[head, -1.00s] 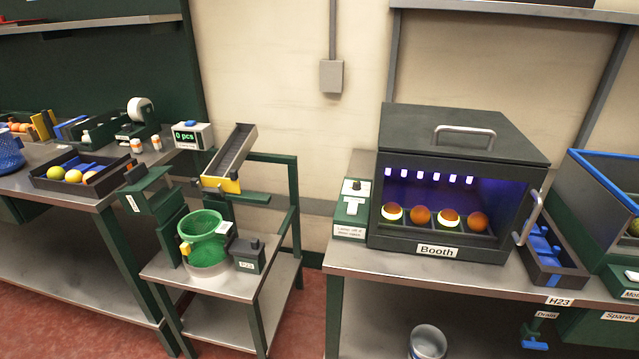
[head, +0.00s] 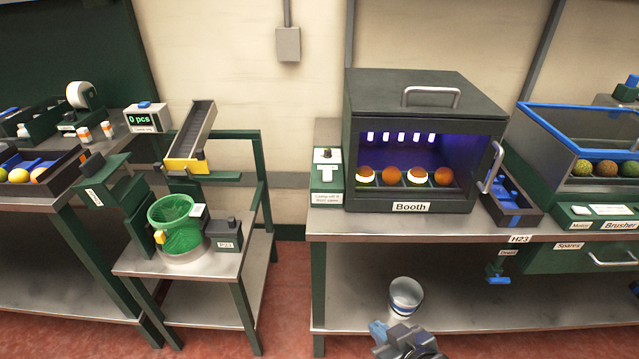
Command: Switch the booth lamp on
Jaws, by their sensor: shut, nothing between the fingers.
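The dark booth (head: 425,100) stands on the steel bench with its label on the front. Small white lights (head: 401,138) glow at its back in a purple-lit interior. Several oranges (head: 391,174) sit inside, some with bright pale lower parts. A green control box (head: 327,184) with a small dark knob (head: 325,153) on top stands against the booth's left side; the knob's setting is too small to read. My gripper (head: 377,331) shows at the bottom edge, below and in front of the bench, well apart from the control box. It is shut and empty.
A steel bench edge (head: 440,237) runs below the booth. A handle (head: 490,167) juts out at the booth's right. A pale bucket (head: 404,296) is on the lower shelf. A green basket (head: 175,227) stands on the left stand, with a floor gap between.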

